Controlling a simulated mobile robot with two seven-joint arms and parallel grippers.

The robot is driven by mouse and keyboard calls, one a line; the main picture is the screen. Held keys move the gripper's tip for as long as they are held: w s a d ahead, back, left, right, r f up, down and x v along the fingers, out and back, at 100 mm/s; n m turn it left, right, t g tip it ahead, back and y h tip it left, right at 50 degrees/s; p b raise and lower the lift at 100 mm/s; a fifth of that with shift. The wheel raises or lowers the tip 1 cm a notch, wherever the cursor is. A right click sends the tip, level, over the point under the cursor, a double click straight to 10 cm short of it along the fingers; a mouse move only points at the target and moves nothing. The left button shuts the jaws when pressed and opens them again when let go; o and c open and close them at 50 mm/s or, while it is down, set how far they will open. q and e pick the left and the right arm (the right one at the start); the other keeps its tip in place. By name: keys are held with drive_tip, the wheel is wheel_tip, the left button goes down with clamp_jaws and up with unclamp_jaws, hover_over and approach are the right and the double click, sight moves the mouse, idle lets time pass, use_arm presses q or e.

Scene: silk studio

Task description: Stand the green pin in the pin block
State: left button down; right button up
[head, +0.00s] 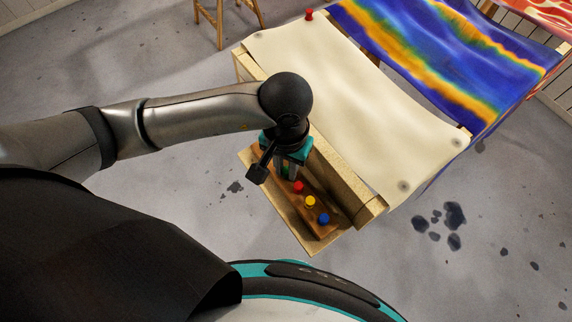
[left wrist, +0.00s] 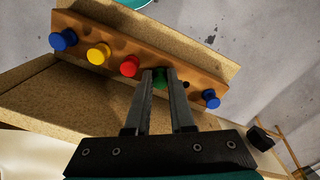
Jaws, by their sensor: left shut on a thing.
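The pin block (head: 321,222) is a brown wooden bar on a ledge at the frame's near side; it also shows in the left wrist view (left wrist: 198,67). My left gripper (head: 288,176) points down over the block's far-left part. In the left wrist view its fingers (left wrist: 161,80) are shut on the green pin (left wrist: 160,77), whose head shows between the fingertips. The green pin is at the block, in line with the red pin (left wrist: 130,66); whether it is fully seated is hidden. My right gripper is out of view.
In the block stand a yellow pin (left wrist: 98,53), a blue pin (left wrist: 63,40) and another blue pin (left wrist: 211,98) beyond the gripper. Pale silk (head: 340,95) is stretched on the frame beside the ledge. A red pin (head: 309,14) sits at its far corner.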

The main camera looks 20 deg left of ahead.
use_arm(q)
drive_tip(key=c, duration=0.7)
unclamp_jaws()
wheel_tip(320, 180, up, 15)
drive_tip(key=p, duration=0.2)
drive_tip(key=shift+r, duration=0.15)
